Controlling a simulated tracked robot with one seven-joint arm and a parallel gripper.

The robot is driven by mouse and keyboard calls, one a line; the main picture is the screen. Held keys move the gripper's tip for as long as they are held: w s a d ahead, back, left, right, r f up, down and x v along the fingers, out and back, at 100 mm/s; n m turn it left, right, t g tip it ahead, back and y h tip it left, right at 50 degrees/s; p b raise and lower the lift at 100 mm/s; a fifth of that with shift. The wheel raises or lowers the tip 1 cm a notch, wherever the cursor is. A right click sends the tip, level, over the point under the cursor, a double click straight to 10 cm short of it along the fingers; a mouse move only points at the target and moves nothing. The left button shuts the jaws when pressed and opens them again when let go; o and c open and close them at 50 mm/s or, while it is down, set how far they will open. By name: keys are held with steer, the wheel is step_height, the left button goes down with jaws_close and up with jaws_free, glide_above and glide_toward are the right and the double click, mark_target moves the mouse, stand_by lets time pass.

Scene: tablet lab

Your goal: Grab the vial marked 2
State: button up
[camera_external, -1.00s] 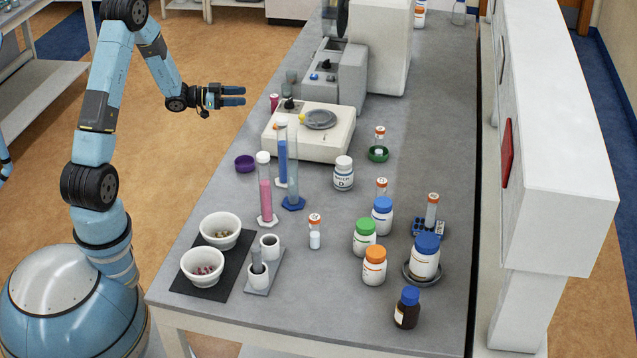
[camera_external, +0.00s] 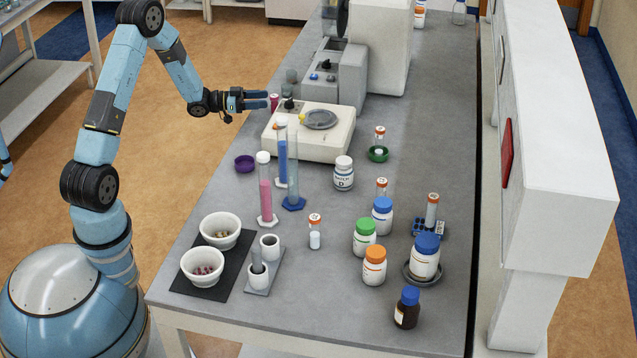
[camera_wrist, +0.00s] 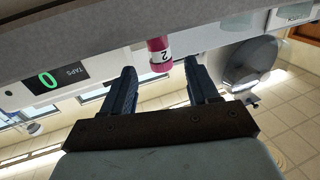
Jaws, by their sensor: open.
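The vial marked 2 (camera_wrist: 159,56) is pink with a white label and shows ahead of my fingers in the wrist view. That view is turned over, so the bench is at the top and the label reads inverted. In the external view the vial (camera_external: 274,102) stands at the left bench edge, by the far left corner of the white balance. My gripper (camera_external: 265,100) is open and level, just left of the vial. In the wrist view the vial lies in line with the gap between my fingertips (camera_wrist: 160,68). Contact cannot be told.
The white balance (camera_external: 300,145) with a round pan is close on the near side. A grey instrument (camera_external: 338,85) stands beyond. A blue cylinder (camera_external: 281,160) and a pink cylinder (camera_external: 265,197) stand nearer. A lit display (camera_wrist: 47,80) is left in the wrist view.

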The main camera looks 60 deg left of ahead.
mark_target(272, 92)
steer(key=x, duration=0.5)
steer(key=c, duration=1)
steer(key=shift+r, duration=0.1)
